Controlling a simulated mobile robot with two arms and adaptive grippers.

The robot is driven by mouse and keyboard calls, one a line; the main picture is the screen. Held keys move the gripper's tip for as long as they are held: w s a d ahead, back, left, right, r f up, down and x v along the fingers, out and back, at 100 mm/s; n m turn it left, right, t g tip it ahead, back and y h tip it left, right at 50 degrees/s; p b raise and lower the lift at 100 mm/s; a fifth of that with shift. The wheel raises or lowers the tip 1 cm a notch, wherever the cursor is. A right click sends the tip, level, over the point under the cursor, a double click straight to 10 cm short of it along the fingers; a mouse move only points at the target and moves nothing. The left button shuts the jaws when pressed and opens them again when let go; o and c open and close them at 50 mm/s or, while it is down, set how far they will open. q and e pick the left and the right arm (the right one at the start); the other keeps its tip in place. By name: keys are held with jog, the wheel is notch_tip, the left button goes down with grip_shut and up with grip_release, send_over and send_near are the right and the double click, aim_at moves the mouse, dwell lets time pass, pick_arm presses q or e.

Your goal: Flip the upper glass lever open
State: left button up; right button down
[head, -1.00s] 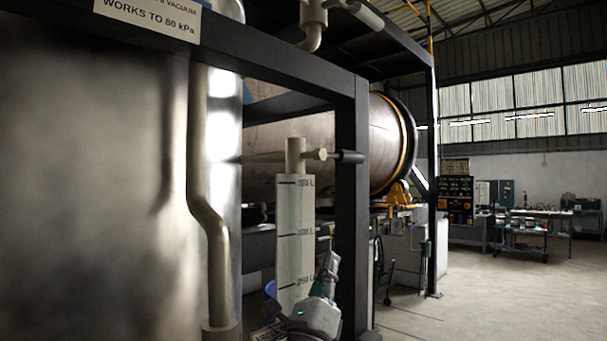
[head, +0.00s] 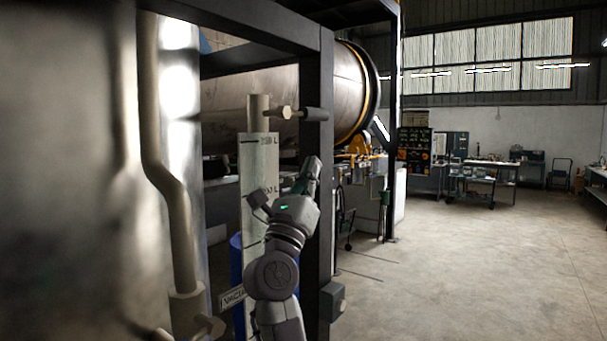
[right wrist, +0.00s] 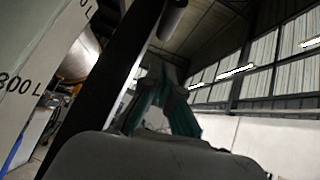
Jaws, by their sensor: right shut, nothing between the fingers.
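The upper glass lever (head: 314,114) is a dark grip on a pale valve stub (head: 286,112). It points level to the right, in front of a black post, near the top of the sight glass (head: 259,180). My right gripper (head: 312,166) is shut and empty, a little below the lever and apart from it, pointing up. In the right wrist view the shut fingers (right wrist: 166,78) show below the dark end of the lever (right wrist: 172,20). The marked sight glass (right wrist: 25,75) is at the left there. My left gripper is not in view.
A black frame post (head: 318,230) stands right beside my right arm. A large metal tank (head: 70,180) and a bent pipe (head: 165,170) fill the left. A blue drum (head: 236,265) is behind the glass. Open floor (head: 460,270) lies to the right.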

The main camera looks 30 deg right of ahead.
aim_at(305, 114)
notch_tip(305, 114, up, 6)
jog(key=w+d+p, duration=0.2)
jog(key=p, duration=0.1)
jog(key=shift+r, duration=0.2)
jog(key=shift+w, duration=0.15)
